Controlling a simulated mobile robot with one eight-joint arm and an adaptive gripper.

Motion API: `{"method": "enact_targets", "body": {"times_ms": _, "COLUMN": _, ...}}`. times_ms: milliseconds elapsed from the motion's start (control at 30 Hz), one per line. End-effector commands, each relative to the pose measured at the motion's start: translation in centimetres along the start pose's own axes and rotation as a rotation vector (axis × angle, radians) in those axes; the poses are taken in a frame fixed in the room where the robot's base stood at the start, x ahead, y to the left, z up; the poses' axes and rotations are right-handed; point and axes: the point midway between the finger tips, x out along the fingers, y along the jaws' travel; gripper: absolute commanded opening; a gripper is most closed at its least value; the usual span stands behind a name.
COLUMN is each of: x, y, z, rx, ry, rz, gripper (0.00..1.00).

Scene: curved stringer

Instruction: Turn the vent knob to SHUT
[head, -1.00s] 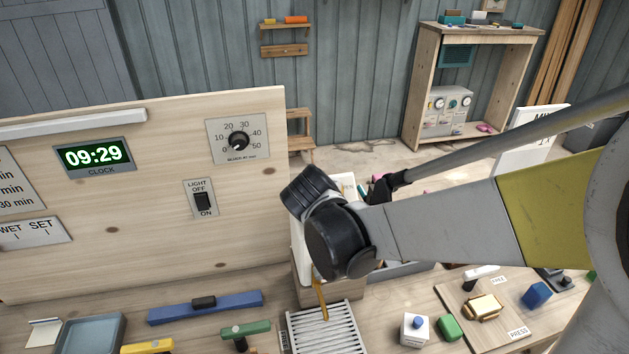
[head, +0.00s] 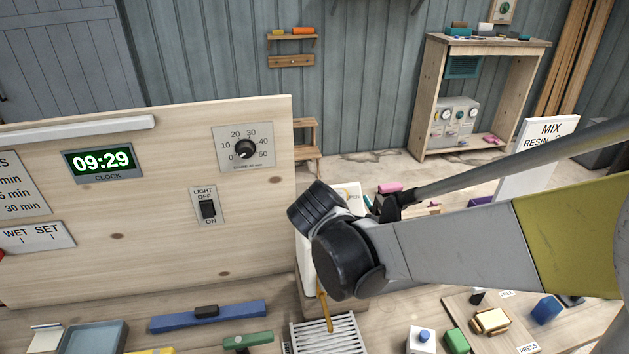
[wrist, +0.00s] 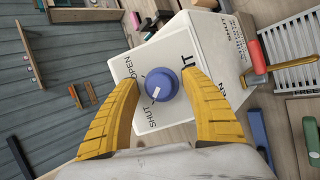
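The vent knob (wrist: 161,85) is round and blue with a white pointer mark, on the white face of a box (wrist: 134,72) in the wrist view. OPEN is printed at its upper left and SHUT at its lower left. The pointer faces lower left, closer to SHUT than to OPEN. My gripper (wrist: 161,78) has its two yellow fingers apart, one on each side of the knob. A small gap shows at the left finger; I cannot tell if the right one touches. In the head view my arm hides the knob and the fingers.
A wooden panel (head: 140,240) with a dial (head: 245,149), a clock (head: 99,162) and a light switch (head: 208,207) stands left of my arm. A slatted white tray (head: 345,338) and small blocks lie on the bench close below my wrist.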

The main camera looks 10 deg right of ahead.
Motion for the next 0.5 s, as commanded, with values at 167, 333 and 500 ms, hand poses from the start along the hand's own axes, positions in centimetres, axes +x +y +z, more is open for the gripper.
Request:
{"method": "enact_targets", "body": {"times_ms": 167, "x": 0.0, "y": 0.0, "z": 0.0, "rx": 0.0, "ry": 0.0, "rz": 0.001, "gripper": 0.54}}
{"method": "enact_targets", "body": {"times_ms": 333, "x": -1.1, "y": 0.1, "z": -0.1, "rx": -0.001, "ry": 0.002, "rz": 0.001, "gripper": 0.54}}
{"method": "enact_targets", "body": {"times_ms": 500, "x": -4.2, "y": 0.0, "z": -0.1, "rx": -0.002, "ry": 0.003, "rz": 0.002, "gripper": 0.54}}
